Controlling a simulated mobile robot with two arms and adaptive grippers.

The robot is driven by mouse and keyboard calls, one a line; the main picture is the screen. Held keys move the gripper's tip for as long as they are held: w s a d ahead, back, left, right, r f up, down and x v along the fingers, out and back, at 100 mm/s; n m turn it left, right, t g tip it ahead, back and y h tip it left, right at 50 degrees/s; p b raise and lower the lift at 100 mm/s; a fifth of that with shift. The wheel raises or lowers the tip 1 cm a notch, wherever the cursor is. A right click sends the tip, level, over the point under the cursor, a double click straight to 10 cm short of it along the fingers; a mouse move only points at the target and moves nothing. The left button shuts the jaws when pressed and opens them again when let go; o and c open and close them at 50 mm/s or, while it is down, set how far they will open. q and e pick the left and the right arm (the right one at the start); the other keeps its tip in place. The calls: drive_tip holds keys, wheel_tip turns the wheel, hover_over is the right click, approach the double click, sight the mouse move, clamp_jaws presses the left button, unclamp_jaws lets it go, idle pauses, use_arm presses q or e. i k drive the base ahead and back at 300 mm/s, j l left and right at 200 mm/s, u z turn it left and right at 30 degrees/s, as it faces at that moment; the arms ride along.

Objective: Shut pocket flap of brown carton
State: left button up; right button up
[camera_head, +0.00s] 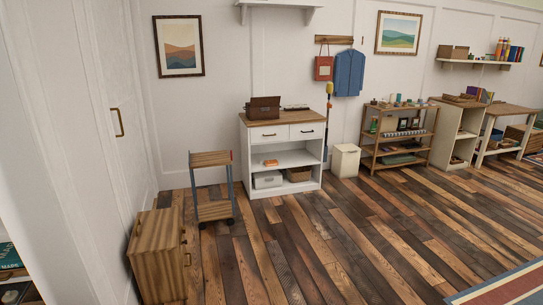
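A dark brown box (264,112), which looks like the brown carton, stands on the wooden top of a white cabinet (283,180) against the back wall. Its upper part looks raised, but it is too small in view to tell how its flaps stand or to make out a pocket flap. Neither of my grippers is in view.
A small wheeled cart (212,187) stands left of the cabinet, and a wooden cabinet (158,256) is at the lower left. A white bin (346,160) and an open shelf unit (399,137) stand to the right. The plank floor (320,250) in front is clear.

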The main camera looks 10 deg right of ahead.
sight(261, 102)
drive_tip(key=i+l+z, duration=0.3)
drive_tip(key=i, duration=0.3)
drive_tip(key=i+l+z, duration=0.3)
drive_tip(key=i, duration=0.3)
drive_tip(key=i+z, duration=0.3)
drive_tip(key=i, duration=0.3)
drive_tip(key=i+u, duration=0.1)
drive_tip(key=i, duration=1.1)
drive_tip(key=i+l+u, duration=0.1)
drive_tip(key=i, duration=1.15)
drive_tip(key=i+l+u, duration=0.2)
drive_tip(key=i+u, duration=0.15)
drive_tip(key=i, duration=0.15)
drive_tip(key=i+l+u, duration=0.35)
drive_tip(key=i, duration=0.15)
drive_tip(key=i+l+u, duration=0.35)
drive_tip(key=i+l, duration=0.1)
